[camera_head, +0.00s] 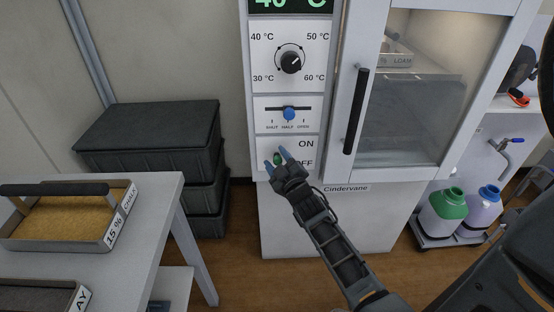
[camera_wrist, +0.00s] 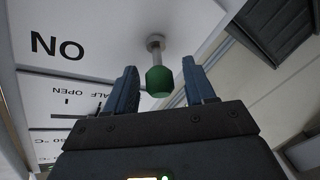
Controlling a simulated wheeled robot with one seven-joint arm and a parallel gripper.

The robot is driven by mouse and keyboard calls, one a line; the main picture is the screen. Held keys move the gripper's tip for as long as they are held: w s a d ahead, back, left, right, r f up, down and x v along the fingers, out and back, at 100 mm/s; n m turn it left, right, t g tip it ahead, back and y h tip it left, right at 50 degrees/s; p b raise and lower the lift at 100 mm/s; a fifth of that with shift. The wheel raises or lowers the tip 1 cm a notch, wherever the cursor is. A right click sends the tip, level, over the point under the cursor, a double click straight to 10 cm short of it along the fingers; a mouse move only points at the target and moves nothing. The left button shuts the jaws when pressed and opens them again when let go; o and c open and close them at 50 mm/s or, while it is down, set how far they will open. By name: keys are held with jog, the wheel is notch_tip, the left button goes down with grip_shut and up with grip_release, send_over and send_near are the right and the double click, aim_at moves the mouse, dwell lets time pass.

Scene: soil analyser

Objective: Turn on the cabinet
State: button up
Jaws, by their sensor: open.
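The cabinet (camera_head: 347,175) is a white unit labelled Cindervane, with a control panel on its left. At the panel's bottom is an ON/OFF plate (camera_head: 306,152) with a toggle switch that has a green tip (camera_head: 277,158). My gripper (camera_head: 276,157) is open at this plate, its blue fingers on either side of the green tip. In the wrist view the green tip (camera_wrist: 159,81) on its metal stem shows between my two spread fingers (camera_wrist: 160,75), with gaps to both. The ON lettering shows there upside down. My gripper partly hides OFF; I cannot tell the switch's position.
Above the switch are a blue slider (camera_head: 289,114) and a black temperature dial (camera_head: 290,62). The glass door's black handle (camera_head: 356,111) is to the right. Dark stacked crates (camera_head: 150,135) and a table (camera_head: 150,215) with a soil tray (camera_head: 107,240) stand left.

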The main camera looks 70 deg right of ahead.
jog(key=c, duration=1)
jog(key=shift+w+r+p, duration=0.1)
jog(key=shift+r+p, duration=0.25)
jog(key=shift+p, duration=0.4)
grip_shut()
jog(key=p, duration=0.2)
jog(key=shift+d+r+y+p, duration=0.1)
jog(key=shift+r+y+p, duration=0.15)
jog(key=shift+y+p, duration=0.05)
jog(key=shift+w+g+p, duration=0.1)
jog(key=shift+g+p, duration=0.3)
jog(key=shift+p, duration=0.55)
jog(key=shift+d+f+m+y+p, duration=0.15)
jog(key=shift+m+y+p, duration=0.15)
jog(key=shift+p, duration=0.3)
jog(key=o, duration=1)
grip_release()
jog(key=shift+f, duration=0.1)
